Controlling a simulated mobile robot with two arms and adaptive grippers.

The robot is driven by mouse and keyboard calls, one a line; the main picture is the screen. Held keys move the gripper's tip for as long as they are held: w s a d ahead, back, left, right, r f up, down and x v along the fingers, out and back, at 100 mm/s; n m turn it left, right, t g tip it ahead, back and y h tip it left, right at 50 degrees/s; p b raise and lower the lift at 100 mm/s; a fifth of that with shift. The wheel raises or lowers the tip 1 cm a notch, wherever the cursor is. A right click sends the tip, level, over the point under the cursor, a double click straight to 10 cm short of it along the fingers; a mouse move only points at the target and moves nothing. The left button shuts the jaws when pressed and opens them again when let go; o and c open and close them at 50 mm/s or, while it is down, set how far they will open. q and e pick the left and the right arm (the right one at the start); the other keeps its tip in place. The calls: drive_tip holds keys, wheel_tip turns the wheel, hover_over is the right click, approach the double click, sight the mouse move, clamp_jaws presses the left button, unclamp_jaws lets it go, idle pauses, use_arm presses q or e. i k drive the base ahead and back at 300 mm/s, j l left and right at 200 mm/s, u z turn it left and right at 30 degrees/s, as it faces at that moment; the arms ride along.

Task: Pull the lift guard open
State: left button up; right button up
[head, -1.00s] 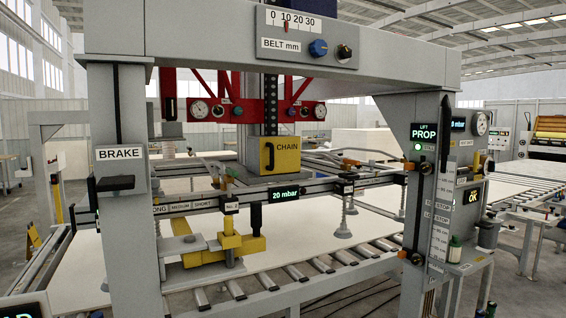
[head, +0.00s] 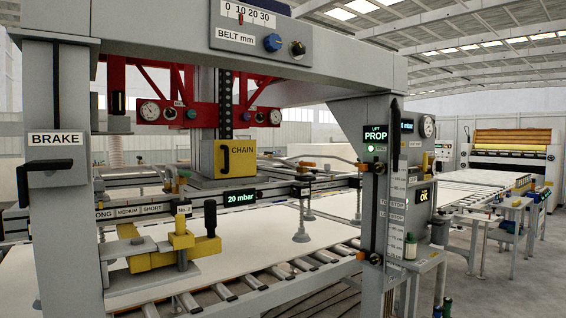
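No part reads "lift guard". A yellow box marked CHAIN (head: 235,160), with a black upright handle (head: 225,158) on its front, sits at the foot of the grey lift column in the middle of the head view. It looks closed, and I cannot tell for sure that it is the guard. A green-lit LIFT PROP sign (head: 376,133) is on the right post of the gantry. Neither of my grippers shows in the head view.
The grey BRAKE post (head: 60,215) with a black lever (head: 47,167) stands at left. A yellow clamp (head: 180,240) and a roller conveyor with a pale board (head: 40,270) lie below the box. The top beam (head: 170,22) crosses above. Open floor (head: 480,290) shows at right.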

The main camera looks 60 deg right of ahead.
sight(232, 158)
drive_tip(key=z, duration=0.4)
drive_tip(key=i+j+z, duration=0.1)
drive_tip(key=z, duration=0.3)
drive_tip(key=j+z, duration=0.1)
drive_tip(key=z, duration=0.35)
drive_tip(key=j+z, duration=0.15)
drive_tip(key=z, duration=0.25)
drive_tip(key=i+l+z, duration=0.3)
